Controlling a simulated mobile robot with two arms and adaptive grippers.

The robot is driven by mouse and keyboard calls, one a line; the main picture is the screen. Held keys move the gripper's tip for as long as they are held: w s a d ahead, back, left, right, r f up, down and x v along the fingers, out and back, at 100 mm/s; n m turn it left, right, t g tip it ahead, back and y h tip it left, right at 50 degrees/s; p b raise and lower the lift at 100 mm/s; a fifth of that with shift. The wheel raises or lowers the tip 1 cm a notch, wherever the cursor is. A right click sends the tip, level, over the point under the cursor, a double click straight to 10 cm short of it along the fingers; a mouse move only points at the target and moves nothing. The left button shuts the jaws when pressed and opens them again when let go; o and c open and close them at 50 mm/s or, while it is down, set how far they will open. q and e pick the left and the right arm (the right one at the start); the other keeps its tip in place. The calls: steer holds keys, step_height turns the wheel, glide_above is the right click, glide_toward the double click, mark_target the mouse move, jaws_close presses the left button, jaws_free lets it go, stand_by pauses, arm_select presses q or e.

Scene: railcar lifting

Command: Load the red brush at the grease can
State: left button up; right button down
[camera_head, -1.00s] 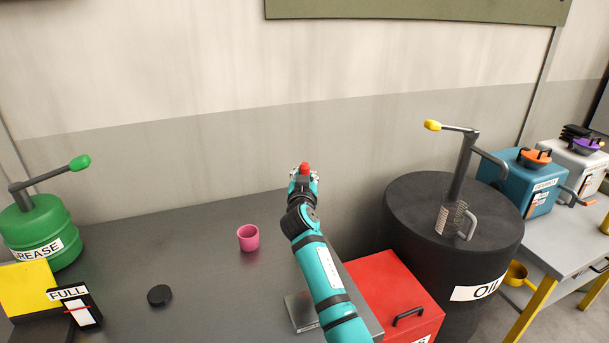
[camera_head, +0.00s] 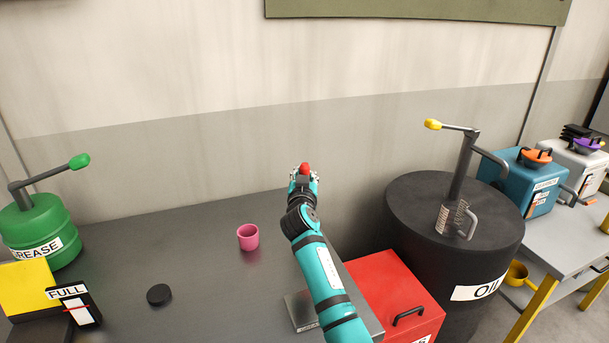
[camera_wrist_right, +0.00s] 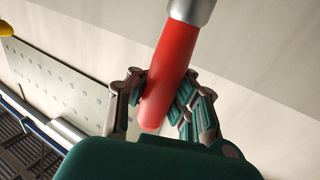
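The red brush handle (camera_wrist_right: 172,75) is between the fingers of my right gripper (camera_wrist_right: 160,100) in the right wrist view, with a silver collar at its upper end. In the head view my right gripper (camera_head: 304,174) is raised above the back of the dark bench, with a bit of the red brush (camera_head: 305,168) showing at its tip. The bristles are out of sight. The green grease can (camera_head: 40,236), labelled GREASE, with a lever pump and green knob, stands at the far left of the bench, well apart from the gripper. My left gripper is not in view.
A pink cup (camera_head: 248,238) and a black disc (camera_head: 159,295) sit on the bench (camera_head: 200,290). A FULL-marked block (camera_head: 76,306) stands front left. A red box (camera_head: 395,300) and a black oil drum (camera_head: 405,220) stand right. The bench between can and cup is mostly clear.

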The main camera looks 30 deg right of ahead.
step_height(320, 180, up, 7)
steer(key=p, duration=0.4)
steer(key=shift+p, duration=0.4)
stand_by(0.5)
